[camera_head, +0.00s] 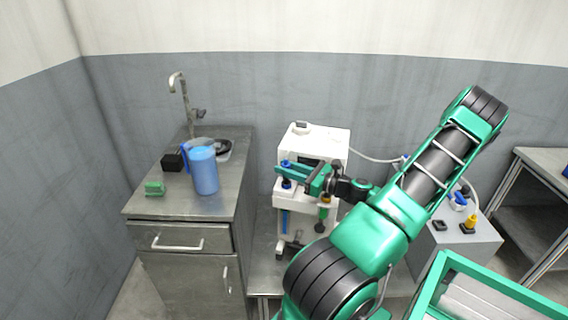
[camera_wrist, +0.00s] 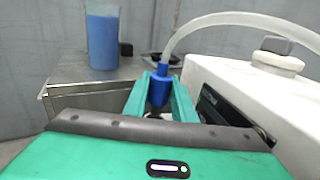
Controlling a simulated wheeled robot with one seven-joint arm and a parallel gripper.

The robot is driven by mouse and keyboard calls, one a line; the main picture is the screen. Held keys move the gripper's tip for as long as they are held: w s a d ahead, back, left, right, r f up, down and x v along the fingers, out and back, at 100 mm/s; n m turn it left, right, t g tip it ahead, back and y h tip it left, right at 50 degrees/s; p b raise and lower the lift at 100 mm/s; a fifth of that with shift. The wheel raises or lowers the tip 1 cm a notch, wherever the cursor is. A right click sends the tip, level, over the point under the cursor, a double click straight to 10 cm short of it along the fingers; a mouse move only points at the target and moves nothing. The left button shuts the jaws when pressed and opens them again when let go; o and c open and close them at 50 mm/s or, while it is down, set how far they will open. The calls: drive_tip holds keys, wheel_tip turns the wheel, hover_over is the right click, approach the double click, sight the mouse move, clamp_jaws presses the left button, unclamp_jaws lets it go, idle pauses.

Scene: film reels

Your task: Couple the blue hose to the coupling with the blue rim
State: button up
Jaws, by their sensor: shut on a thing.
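My gripper (camera_head: 287,168) is shut on the blue end of the blue hose (camera_wrist: 159,89), in front of the white machine. In the wrist view the blue end stands upright between the green fingers (camera_wrist: 160,98), and a clear tube arches from its top to the right. In the head view the fingers mostly cover this end. Just below them a blue-rimmed part (camera_head: 287,184), seemingly the coupling, sits on the machine's front ledge. Whether the hose end touches it I cannot tell. In the wrist view the coupling is hidden.
A metal cabinet (camera_head: 190,207) at left holds a blue jug (camera_head: 204,172) and a green sponge (camera_head: 154,188). A grey box (camera_head: 475,242) with a yellow fitting (camera_head: 469,222) stands right.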

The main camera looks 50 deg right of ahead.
drive_tip(key=shift+f, duration=0.85)
drive_tip(key=shift+s, duration=0.15)
idle(0.4)
drive_tip(key=shift+f, duration=0.6)
idle(0.7)
drive_tip(key=o, duration=0.8)
drive_tip(key=shift+s+d, duration=0.35)
drive_tip(key=shift+s, duration=1.45)
drive_tip(key=shift+s+d, duration=0.35)
drive_tip(key=shift+s, duration=1.45)
drive_tip(key=shift+s+d, duration=0.35)
drive_tip(key=shift+s, duration=1.45)
